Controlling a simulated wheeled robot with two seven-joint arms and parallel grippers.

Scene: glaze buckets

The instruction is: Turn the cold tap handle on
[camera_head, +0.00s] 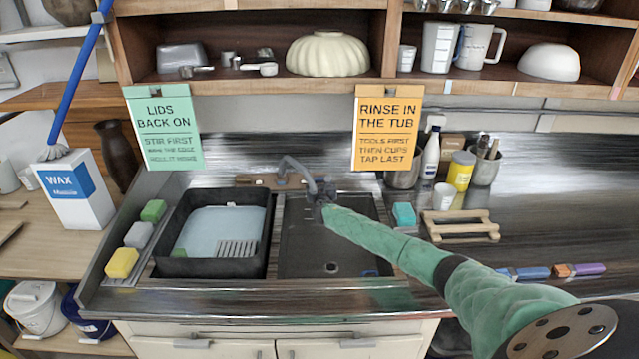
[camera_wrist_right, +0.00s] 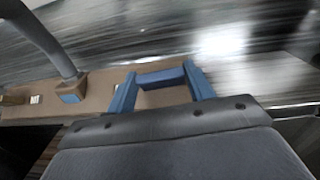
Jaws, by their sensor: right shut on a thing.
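The tap's grey curved spout (camera_head: 297,166) rises from a tan base (camera_head: 262,181) behind the sink; both also show in the wrist view, the spout (camera_wrist_right: 45,38) on the left and the base (camera_wrist_right: 95,98) below it. My right gripper (camera_head: 322,190) reaches in over the back of the sink basin, just right of the spout. In the wrist view its blue fingers (camera_wrist_right: 160,88) are shut on a blue bar (camera_wrist_right: 160,76), which looks like the cold tap handle. In the head view the gripper hides the handle. My left gripper is out of view.
A black tub (camera_head: 172,265) with a pale blue tray fills the left basin. Sponges (camera_head: 122,263) lie to its left. Two hanging signs (camera_head: 388,125) are above the sink. A wooden rack (camera_head: 461,226) and a yellow tin (camera_head: 461,171) stand right of it.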

